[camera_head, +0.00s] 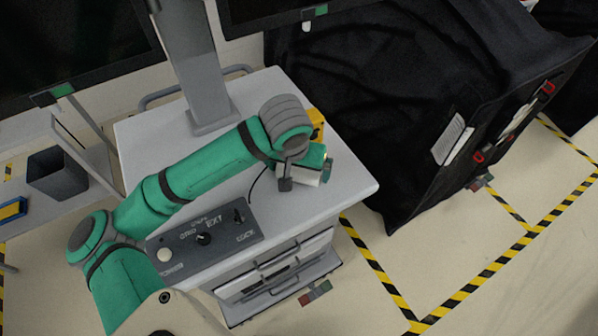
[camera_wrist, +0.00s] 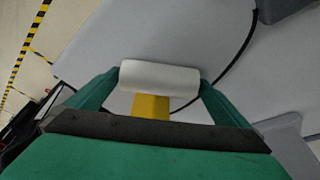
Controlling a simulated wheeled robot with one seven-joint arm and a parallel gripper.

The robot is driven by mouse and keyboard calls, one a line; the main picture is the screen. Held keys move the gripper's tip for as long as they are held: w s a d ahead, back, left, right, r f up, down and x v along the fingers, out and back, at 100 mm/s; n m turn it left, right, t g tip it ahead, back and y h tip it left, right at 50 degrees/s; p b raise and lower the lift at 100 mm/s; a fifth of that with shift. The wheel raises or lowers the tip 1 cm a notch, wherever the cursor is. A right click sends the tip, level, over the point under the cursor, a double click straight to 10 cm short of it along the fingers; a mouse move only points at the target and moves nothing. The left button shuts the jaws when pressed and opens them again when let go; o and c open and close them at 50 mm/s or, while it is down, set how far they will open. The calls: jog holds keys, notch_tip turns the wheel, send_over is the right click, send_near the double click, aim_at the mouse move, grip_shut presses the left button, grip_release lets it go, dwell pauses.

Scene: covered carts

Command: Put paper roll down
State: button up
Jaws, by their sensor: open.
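The paper roll (camera_wrist: 160,78) is a short white cylinder, seen in the wrist view over the grey cart top (camera_wrist: 110,38). It lies crosswise between the two green fingers of my gripper (camera_wrist: 161,84), one finger near each end. The jaws are open; whether a finger still touches the roll is not clear. In the head view my gripper (camera_head: 314,165) is low over the right part of the cart top (camera_head: 340,187).
A dark control panel (camera_head: 204,238) with knobs lies on the cart's front left. A grey monitor post (camera_head: 190,60) rises at the back. A black covered cart (camera_head: 345,90) stands close on the right. Bare top lies around the gripper.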

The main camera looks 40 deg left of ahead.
jog(key=shift+c, duration=0.6)
jog(key=c, duration=0.9)
jog(key=shift+w, duration=0.1)
jog(key=shift+c, duration=0.5)
jog(key=shift+d+r, duration=0.1)
jog(key=shift+r, duration=0.05)
